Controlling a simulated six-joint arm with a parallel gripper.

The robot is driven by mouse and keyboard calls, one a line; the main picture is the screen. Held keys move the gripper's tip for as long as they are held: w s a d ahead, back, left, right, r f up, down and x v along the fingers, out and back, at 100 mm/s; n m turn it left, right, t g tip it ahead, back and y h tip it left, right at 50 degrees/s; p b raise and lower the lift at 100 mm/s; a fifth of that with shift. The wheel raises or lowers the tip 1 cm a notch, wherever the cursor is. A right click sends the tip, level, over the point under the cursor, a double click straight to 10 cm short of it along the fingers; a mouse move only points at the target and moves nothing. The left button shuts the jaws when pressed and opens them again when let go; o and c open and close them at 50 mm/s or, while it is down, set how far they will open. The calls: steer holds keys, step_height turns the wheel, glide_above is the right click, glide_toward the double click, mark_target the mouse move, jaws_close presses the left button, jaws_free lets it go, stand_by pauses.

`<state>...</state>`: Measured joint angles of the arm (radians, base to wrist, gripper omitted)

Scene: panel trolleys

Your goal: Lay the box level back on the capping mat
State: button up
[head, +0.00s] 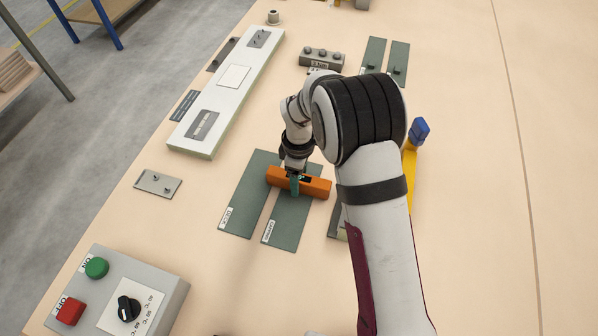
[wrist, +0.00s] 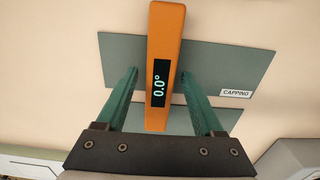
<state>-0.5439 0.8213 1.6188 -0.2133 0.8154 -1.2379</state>
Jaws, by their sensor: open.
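The orange box level (head: 318,187) has a small dark display, which reads 0.0° in the wrist view (wrist: 165,35). It lies crosswise over the dark green mat labelled CAPPING (head: 287,228), with its ends reaching past the mat's long edges. The capping mat also shows in the wrist view (wrist: 225,65). My gripper (head: 296,185) is over the middle of the level. In the wrist view its two green fingers (wrist: 163,90) stand apart on either side of the level, with a gap at each side. Whether the level's underside touches the mat cannot be told.
A second green mat (head: 242,208) lies just left of the capping mat. A white panel (head: 236,77) lies behind at left, a small metal plate (head: 158,184) at left, and a control box (head: 118,290) at front left. A yellow object (head: 410,180) is partly behind my arm.

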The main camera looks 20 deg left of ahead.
step_height(320, 180, up, 12)
steer(key=s+d+r+m, duration=0.7)
steer(key=d+m, duration=0.2)
steer(key=d, duration=0.2)
steer(key=s+d+m+y, duration=0.1)
steer(key=s+d+m, duration=0.3)
steer(key=s+m, duration=0.3)
steer(key=s+d+m, duration=0.4)
steer(key=s+m, duration=0.3)
steer(key=s, duration=0.4)
steer(key=shift+d+r+m+y, duration=0.25)
steer(key=shift+d+m+y, duration=0.05)
steer(key=shift+y, duration=0.1)
steer(key=shift+s, duration=0.1)
